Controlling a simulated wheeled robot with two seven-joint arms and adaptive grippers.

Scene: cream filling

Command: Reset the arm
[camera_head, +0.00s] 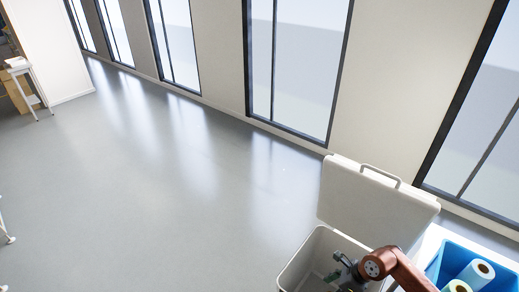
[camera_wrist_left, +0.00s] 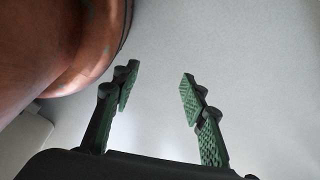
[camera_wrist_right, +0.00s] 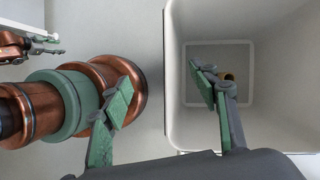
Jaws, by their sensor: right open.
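My right arm comes in at the lower right of the head view. Its gripper (camera_head: 337,275) is over the opening of a white bin (camera_head: 297,262) with its lid raised. In the right wrist view the right gripper (camera_wrist_right: 162,92) has its green-padded fingers apart with nothing between them. One finger is over the bin (camera_wrist_right: 180,125) and the other is outside its wall.
The bin's raised lid (camera_head: 365,200) stands against the window wall side. A blue crate (camera_head: 440,262) with white rolls (camera_head: 477,273) is right of the bin. A small white stand (camera_head: 22,75) is far left. The middle floor is clear.

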